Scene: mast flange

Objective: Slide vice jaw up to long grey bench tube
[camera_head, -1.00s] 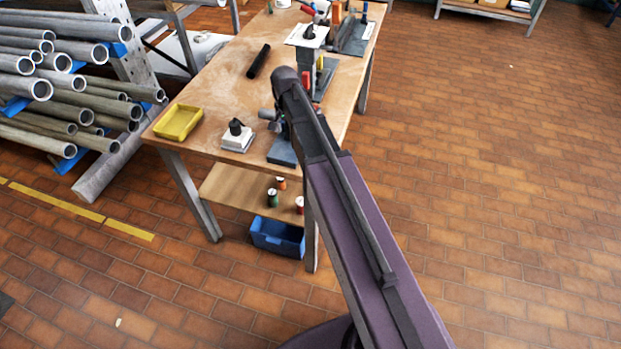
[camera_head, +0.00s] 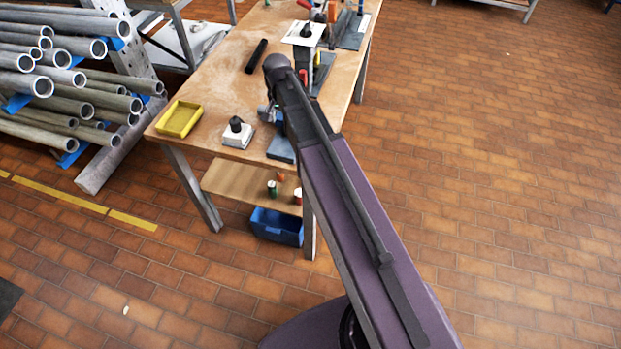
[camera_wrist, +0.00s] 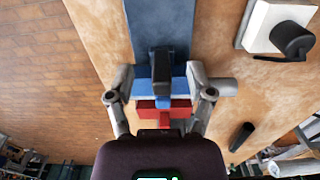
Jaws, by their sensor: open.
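The bench vice has a dark blue base (camera_head: 281,149) at the bench's near edge, partly hidden by my arm. The wrist view shows the blue base (camera_wrist: 160,22), a black upright piece (camera_wrist: 162,60), a lighter blue block (camera_wrist: 180,88) and a red block (camera_wrist: 165,103). I cannot tell surely which is the sliding jaw. A short stretch of grey tube (camera_wrist: 224,87) sticks out right of the vice; its end also shows in the head view (camera_head: 264,113). My gripper (camera_wrist: 161,76) is open, its fingers either side of the blocks. Contact cannot be told.
A white block with a black knob (camera_head: 238,132) and a yellow tray (camera_head: 180,118) stand left of the vice. A dark tube (camera_head: 256,56) lies farther back. More fixtures (camera_head: 305,35) stand behind my arm. A pipe rack (camera_head: 60,90) is at left.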

